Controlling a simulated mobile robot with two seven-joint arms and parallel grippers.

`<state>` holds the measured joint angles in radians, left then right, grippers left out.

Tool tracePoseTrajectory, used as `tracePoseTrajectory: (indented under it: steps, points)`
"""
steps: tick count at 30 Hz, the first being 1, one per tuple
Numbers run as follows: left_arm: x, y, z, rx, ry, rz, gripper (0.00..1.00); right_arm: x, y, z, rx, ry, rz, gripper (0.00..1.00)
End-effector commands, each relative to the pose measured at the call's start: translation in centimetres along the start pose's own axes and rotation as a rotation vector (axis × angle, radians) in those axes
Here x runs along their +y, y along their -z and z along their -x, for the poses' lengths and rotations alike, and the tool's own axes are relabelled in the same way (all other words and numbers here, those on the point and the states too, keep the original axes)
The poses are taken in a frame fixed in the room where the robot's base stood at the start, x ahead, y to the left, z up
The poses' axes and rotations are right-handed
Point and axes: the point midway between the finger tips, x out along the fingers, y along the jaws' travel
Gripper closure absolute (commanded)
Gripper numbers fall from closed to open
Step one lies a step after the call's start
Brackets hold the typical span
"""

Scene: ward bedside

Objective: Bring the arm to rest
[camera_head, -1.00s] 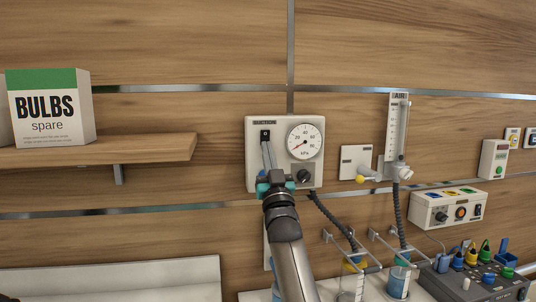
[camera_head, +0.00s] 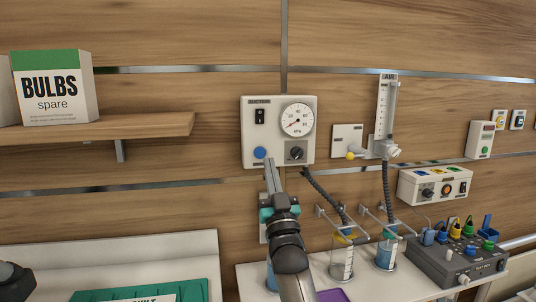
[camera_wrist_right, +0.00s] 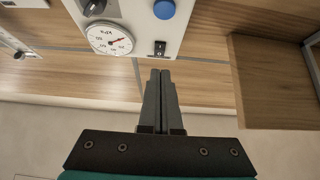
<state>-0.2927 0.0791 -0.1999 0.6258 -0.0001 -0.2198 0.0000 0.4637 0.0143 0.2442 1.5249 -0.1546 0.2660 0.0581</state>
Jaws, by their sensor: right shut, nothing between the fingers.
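My right gripper (camera_head: 271,166) points up at the wall with its slim grey fingers together and nothing between them. Its tips lie just below the blue button (camera_head: 260,152) of the white suction panel (camera_head: 277,160) in the head view; I cannot tell the gap to the wall. In the right wrist view the closed fingers (camera_wrist_right: 160,74) show apart from the blue button (camera_wrist_right: 164,9) and the black rocker switch (camera_wrist_right: 160,47). The panel also bears a dial gauge (camera_head: 298,120) and a black knob (camera_head: 296,153).
A shelf (camera_head: 150,127) with a BULBS box (camera_head: 54,88) juts out at left. Right of the panel are an AIR flowmeter (camera_head: 387,115) and dark hoses. Below stand jars (camera_head: 342,262) and a grey control box (camera_head: 455,265). A green tray (camera_head: 195,290) lies low at left.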

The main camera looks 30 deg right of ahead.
Motion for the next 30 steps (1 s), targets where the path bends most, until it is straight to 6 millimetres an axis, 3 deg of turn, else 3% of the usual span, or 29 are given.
tracePoseTrajectory:
  steps: [5, 23, 26, 30]
  points:
    - [0.0, -0.1, -0.1, -0.001, 0.0, 0.0, 0.5, 0.0, -0.2, 1.0, 0.0, -0.001, 0.0, 1.0]
    - [0.1, -0.9, -0.1, -0.014, -0.002, 0.0, 0.5, -0.1, -0.7, 1.4, -0.022, 0.004, 0.002, 1.0]
    - [0.1, -0.9, -0.1, -0.014, -0.002, 0.0, 0.5, -0.4, -2.2, 2.9, -0.105, 0.019, 0.01, 1.0]
    - [0.1, -0.9, -0.1, -0.014, -0.002, 0.0, 0.5, -1.3, -5.9, 7.3, -0.326, 0.059, 0.031, 1.0]
